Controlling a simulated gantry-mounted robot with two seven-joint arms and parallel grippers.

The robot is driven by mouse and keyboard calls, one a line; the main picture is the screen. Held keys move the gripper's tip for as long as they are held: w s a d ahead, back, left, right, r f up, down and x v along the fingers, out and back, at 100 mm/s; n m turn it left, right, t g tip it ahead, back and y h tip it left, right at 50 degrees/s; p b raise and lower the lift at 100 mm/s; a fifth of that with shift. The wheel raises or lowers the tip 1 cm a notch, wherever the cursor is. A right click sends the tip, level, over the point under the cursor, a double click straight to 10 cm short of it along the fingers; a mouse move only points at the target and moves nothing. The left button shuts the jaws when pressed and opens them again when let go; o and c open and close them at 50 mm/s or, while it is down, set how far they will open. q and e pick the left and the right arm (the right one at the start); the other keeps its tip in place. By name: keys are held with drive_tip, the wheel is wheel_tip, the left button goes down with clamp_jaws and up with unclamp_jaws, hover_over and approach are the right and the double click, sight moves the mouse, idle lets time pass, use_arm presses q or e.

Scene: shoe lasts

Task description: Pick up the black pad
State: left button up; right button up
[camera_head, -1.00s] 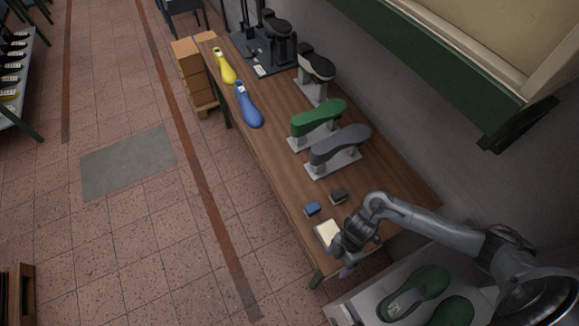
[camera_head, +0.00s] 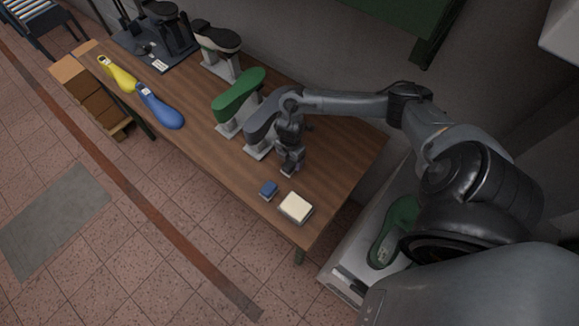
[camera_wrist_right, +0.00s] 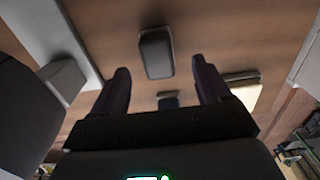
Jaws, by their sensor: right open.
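The black pad (camera_wrist_right: 156,52) lies on the wooden table in the right wrist view, just past and between the open fingers. My right gripper (camera_wrist_right: 161,82) is open and empty, with one finger on each side of the pad's line. In the head view the right gripper (camera_head: 288,171) points down over the table, beside the grey shoe last (camera_head: 265,116). It hides the black pad there. My left gripper is in neither view.
A blue pad (camera_head: 268,189) and a cream block (camera_head: 296,207) lie near the table's front end. A green last (camera_head: 239,94) stands beyond the grey one. Blue (camera_head: 160,106) and yellow (camera_head: 118,74) lasts lie farther along the table (camera_head: 215,150).

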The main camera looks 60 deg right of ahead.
sight(290, 163)
drive_tip(key=shift+w+f, duration=0.1)
drive_tip(key=shift+f, duration=2.6)
drive_tip(key=shift+c, duration=0.2)
drive_tip(key=c, duration=1.1)
drive_tip(key=shift+d+r, duration=0.1)
drive_tip(key=shift+r, duration=0.1)
wheel_tip(290, 163, up, 4)
drive_tip(key=shift+f, duration=0.1)
drive_tip(key=shift+s+d+r+p, duration=0.25)
drive_tip(key=shift+s+r, duration=0.9)
drive_tip(key=shift+s, duration=0.75)
drive_tip(key=shift+s+d+r+p, duration=0.1)
drive_tip(key=shift+s+d+r, duration=0.3)
drive_tip(key=shift+s+r, duration=1.15)
drive_tip(key=shift+s+d+r+p, duration=0.25)
drive_tip(key=shift+s+r, duration=0.5)
drive_tip(key=shift+s, duration=1.55)
